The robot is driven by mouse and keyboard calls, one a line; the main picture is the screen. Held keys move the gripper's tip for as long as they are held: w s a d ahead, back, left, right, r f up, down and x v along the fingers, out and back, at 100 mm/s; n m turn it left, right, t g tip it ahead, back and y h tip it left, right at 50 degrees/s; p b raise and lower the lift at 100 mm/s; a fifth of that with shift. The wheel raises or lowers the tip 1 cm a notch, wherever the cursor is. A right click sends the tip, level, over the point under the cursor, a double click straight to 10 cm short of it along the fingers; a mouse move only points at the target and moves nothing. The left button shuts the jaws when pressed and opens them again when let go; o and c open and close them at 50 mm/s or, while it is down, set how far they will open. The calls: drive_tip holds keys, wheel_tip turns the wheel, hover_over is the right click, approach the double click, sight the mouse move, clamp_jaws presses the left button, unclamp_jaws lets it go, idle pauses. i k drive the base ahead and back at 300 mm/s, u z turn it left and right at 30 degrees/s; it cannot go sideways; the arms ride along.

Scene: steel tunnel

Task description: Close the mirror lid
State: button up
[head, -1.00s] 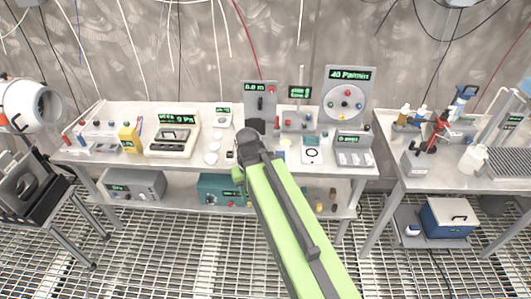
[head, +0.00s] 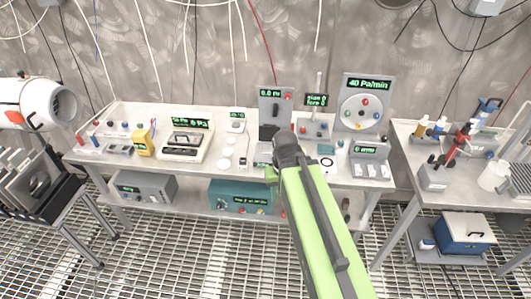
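My green arm reaches over the middle of the white bench (head: 218,115). Its dark wrist joint is in front of the devices there. A small part of my gripper (head: 270,173) shows just left of the wrist, low over the bench's front edge. Its fingers are too small and hidden to read. I cannot pick out a mirror lid for certain. A white square plate with a black ring (head: 326,162) lies flat just right of my wrist. A grey upright panel reading "0.0 m" (head: 276,100) stands behind my wrist, with a dark pad at its foot.
A round dial panel (head: 362,103) stands at the back right of the bench. A white device with a display (head: 187,143) and a yellow meter (head: 144,138) stand left. Several white discs (head: 227,152) lie left of my wrist. A second bench (head: 410,187) stands right.

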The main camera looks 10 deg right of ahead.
sight(267, 132)
drive_tip(key=i, duration=0.95)
drive_tip(key=z, duration=1.8)
drive_tip(key=k, duration=1.55)
drive_tip(key=u, duration=4.55)
drive_tip(key=i, duration=0.15)
drive_tip(key=z, duration=2.4)
drive_tip(key=i, duration=0.9)
drive_tip(key=u, duration=0.15)
